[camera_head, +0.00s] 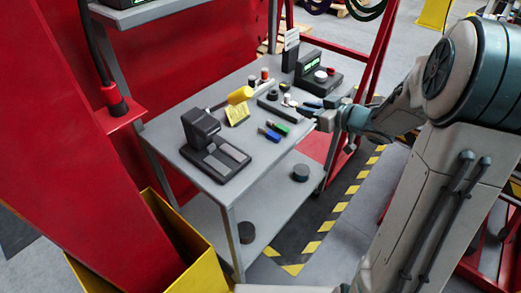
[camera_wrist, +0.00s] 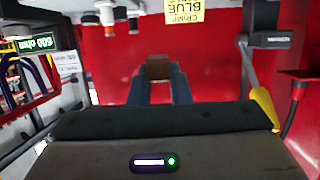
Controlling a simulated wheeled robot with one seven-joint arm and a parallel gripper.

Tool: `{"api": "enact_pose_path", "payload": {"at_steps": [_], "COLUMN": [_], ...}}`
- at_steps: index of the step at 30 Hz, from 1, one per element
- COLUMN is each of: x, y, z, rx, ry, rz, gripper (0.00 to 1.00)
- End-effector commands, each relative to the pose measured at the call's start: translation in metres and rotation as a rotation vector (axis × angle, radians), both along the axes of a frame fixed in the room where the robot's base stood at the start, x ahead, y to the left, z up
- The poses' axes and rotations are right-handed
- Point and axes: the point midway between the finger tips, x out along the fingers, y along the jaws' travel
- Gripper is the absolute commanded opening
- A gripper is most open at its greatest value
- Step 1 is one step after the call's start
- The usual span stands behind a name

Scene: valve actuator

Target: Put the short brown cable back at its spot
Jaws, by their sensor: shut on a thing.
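My gripper (camera_wrist: 158,84) points away from the wrist camera, its two dark blue fingers closed on a small brown piece (camera_wrist: 158,68), which looks like the short brown cable. Only its end shows between the fingertips. In the head view my gripper (camera_head: 312,107) is low over the right front part of the grey table (camera_head: 245,163); the brown piece cannot be made out there. A green piece (camera_head: 277,127) and a blue piece (camera_head: 269,135) lie on the table left of my gripper. A dark block (camera_head: 272,108) lies behind them.
A yellow sign (camera_head: 237,113) reading "CRIMP BLUE" and a yellow-handled tool (camera_head: 240,95) stand left of the block. A black device (camera_head: 212,150) stands at the table's left. A meter with a green display (camera_head: 318,72) stands at the back right, near several small cylinders (camera_head: 265,74).

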Motion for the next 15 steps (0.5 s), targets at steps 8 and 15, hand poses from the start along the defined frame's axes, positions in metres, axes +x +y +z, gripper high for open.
{"api": "enact_pose_path", "payload": {"at_steps": [8, 15], "x": [-0.008, -0.014], "y": [0.01, 0.063], "z": [-0.012, -0.044], "rx": [0.001, 0.002], "ry": [0.001, 0.003], "rz": [0.085, 0.088], "gripper": [0.0, 0.0]}}
